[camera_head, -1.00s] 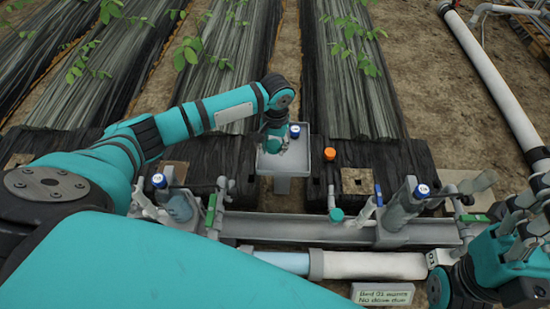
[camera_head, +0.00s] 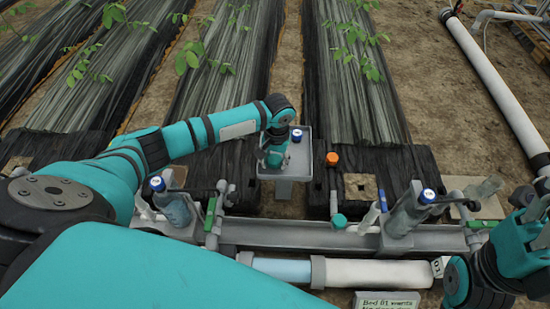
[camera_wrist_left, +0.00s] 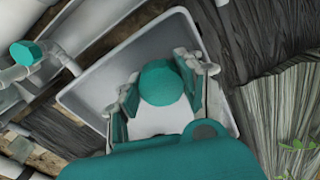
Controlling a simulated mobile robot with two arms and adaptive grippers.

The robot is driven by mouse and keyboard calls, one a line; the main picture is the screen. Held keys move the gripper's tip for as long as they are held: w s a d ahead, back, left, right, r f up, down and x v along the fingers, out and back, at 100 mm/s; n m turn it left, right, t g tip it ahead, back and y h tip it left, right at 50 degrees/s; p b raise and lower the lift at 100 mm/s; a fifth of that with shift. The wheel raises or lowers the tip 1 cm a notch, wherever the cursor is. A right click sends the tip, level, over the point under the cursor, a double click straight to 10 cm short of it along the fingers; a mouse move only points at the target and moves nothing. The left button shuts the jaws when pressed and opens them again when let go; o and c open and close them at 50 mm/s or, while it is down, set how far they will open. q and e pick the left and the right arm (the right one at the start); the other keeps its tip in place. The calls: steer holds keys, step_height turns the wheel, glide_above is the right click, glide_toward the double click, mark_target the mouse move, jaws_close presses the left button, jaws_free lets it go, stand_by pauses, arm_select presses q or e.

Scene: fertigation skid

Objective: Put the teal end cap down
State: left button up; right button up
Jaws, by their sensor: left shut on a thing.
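The teal end cap (camera_wrist_left: 160,84) sits between the fingers of my left gripper (camera_wrist_left: 163,92) in the left wrist view. The gripper is shut on it. In the head view my left gripper (camera_head: 274,158) is over the left part of the grey tray (camera_head: 303,168), where it mostly hides the cap. The tray also shows in the left wrist view (camera_wrist_left: 88,92), beneath the cap. I cannot tell whether the cap touches the tray floor. My right gripper (camera_head: 532,203) is partly seen at the right edge; its fingers are unclear.
A blue-topped item (camera_head: 297,135) stands at the tray's back right. An orange cap (camera_head: 332,158) is right of the tray. A second teal cap (camera_head: 338,221) is on the pipework in front. Blue-capped bottles (camera_head: 172,205) (camera_head: 408,213) stand at both sides of the grey channel (camera_head: 300,234).

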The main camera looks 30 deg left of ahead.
arm_select(q)
steer(key=o, duration=0.9)
steer(key=shift+f, duration=0.2)
steer(key=shift+c, duration=0.2)
